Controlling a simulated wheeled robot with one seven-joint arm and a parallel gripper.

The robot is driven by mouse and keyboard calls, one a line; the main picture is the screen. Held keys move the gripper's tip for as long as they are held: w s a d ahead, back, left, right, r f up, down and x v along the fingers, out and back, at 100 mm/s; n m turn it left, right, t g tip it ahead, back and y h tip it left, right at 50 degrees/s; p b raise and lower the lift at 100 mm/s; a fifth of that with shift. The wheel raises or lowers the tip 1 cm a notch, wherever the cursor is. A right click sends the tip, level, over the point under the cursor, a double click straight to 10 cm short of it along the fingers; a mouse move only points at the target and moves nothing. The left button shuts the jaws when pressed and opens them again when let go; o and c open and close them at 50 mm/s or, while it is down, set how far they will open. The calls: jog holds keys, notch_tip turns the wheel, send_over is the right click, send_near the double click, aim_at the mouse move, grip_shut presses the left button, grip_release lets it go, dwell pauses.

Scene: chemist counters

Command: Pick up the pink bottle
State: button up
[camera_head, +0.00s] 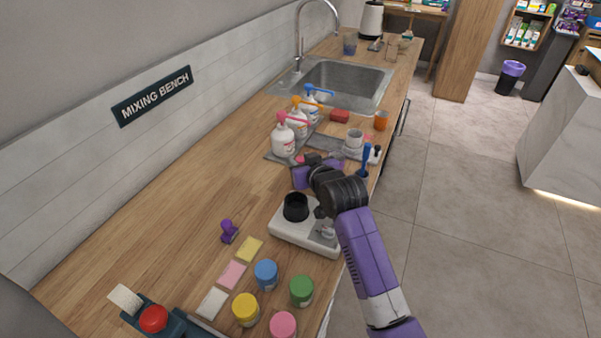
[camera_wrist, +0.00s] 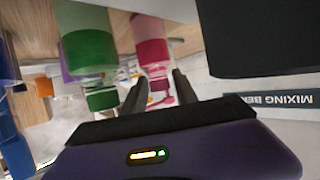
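In the head view, a white pump bottle with a pink top (camera_head: 284,137) stands upright at the near end of a row of pump bottles. A pink-lidded jar (camera_head: 283,325) is at the near edge of the counter. The wrist view shows a pink vessel (camera_wrist: 151,50) beyond my fingertips; I cannot tell which head-view item it is. My gripper (camera_wrist: 160,92) has its two dark fingers apart, with nothing seen held between them. In the head view my gripper (camera_head: 303,176) is low over the counter, near the pink-topped bottle; its fingers are hard to make out.
Orange-topped (camera_head: 299,112) and blue-topped (camera_head: 311,98) pump bottles stand behind. A grey tray (camera_head: 276,156), a white cup (camera_head: 354,138) and a white device (camera_head: 287,231) are near my arm. A green vessel (camera_wrist: 88,48) shows beside the pink one. Bare wood (camera_head: 165,200) lies left.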

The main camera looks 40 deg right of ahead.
jog(key=shift+c, duration=0.4)
grip_shut()
jog(key=shift+r, duration=0.1)
